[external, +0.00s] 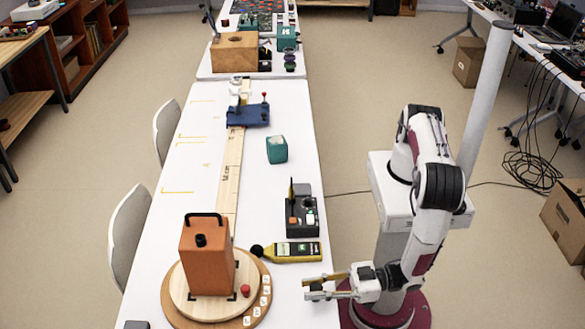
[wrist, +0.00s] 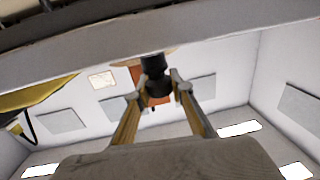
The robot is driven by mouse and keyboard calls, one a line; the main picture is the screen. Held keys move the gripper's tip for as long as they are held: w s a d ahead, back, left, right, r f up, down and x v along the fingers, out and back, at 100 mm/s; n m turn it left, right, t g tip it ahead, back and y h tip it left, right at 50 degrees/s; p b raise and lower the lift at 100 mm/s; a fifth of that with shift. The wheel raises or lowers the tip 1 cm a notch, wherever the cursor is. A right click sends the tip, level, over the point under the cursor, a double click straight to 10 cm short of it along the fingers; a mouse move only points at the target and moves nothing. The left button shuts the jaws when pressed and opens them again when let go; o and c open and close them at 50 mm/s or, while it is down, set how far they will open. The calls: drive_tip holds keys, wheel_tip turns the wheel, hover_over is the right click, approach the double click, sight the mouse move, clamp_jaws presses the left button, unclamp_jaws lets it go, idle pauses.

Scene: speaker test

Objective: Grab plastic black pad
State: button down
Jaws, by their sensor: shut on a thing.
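My gripper (external: 306,288) reaches in from the right, with its fingertips at the right edge of the white table, near the yellow meter. In the wrist view, my gripper (wrist: 156,90) has its two fingers closed on a small black piece (wrist: 155,66), which sits between the fingertips. I take it for the plastic black pad, but its full shape is unclear. In the external view it is too small to tell between the fingers.
The white table (external: 290,190) carries an orange speaker box (external: 207,264) on a round wooden turntable (external: 178,300). A yellow meter (external: 296,252) with a black ball tip lies just behind the fingers.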

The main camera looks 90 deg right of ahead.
sight(314, 287)
drive_tip(key=shift+r, duration=4.45)
